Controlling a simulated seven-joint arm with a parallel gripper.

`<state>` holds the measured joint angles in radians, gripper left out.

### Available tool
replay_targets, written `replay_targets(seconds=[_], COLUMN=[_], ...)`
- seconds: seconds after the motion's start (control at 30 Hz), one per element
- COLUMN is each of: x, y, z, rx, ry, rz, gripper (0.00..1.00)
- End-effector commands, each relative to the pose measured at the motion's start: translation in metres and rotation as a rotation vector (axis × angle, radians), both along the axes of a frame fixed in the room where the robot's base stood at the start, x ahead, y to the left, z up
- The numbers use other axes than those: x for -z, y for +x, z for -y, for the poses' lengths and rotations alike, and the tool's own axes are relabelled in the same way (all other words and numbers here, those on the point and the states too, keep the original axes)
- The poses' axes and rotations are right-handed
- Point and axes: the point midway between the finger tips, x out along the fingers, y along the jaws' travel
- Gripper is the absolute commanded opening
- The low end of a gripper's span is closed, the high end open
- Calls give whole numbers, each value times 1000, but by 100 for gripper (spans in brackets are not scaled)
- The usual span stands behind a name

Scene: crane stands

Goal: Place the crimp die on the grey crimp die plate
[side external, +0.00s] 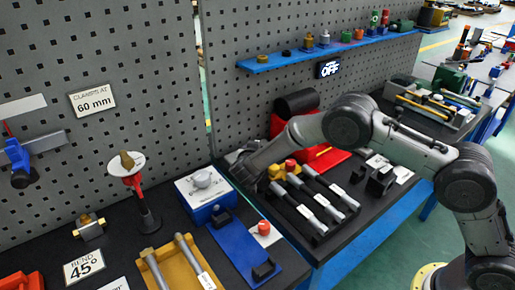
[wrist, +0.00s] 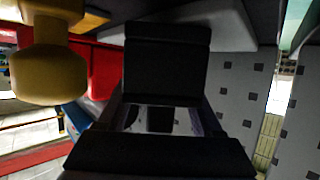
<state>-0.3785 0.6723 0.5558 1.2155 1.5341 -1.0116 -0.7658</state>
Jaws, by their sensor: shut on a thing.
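My gripper (side external: 252,168) is low over the bench near the pegboard, at the left end of the dark right-hand mat. In the wrist view its two dark fingers (wrist: 160,118) are shut on the crimp die, which is mostly hidden between them; only a dark piece with pale edges shows. A pale grey flat piece, seemingly the crimp die plate (wrist: 232,25), shows behind the upper finger. In the side view a grey edge (side external: 236,154) shows beside the gripper. I cannot tell whether the die touches the plate.
A yellow fitting (wrist: 48,65) is close beside the fingers in the wrist view. In the side view, a tray of several silver tools (side external: 318,205) lies in front of the gripper, and a red tool (side external: 325,155) stands behind.

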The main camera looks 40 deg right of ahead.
Motion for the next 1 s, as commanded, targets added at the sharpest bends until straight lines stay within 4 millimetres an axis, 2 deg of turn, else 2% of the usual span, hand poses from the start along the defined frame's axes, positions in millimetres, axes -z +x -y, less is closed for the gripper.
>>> replay_targets(seconds=[0.27, 0.3, 0.47, 0.83, 1.0], x=[-1, 3, 2, -3, -11], y=[1, 0, 0, 0, -16], z=[0, 0, 0, -1, -17], rx=[0, 0, 0, 0, -3], ry=[0, 1, 1, 1, 2], rz=[6, 1, 1, 2, 2], gripper=[0, 69, 97, 97, 97])
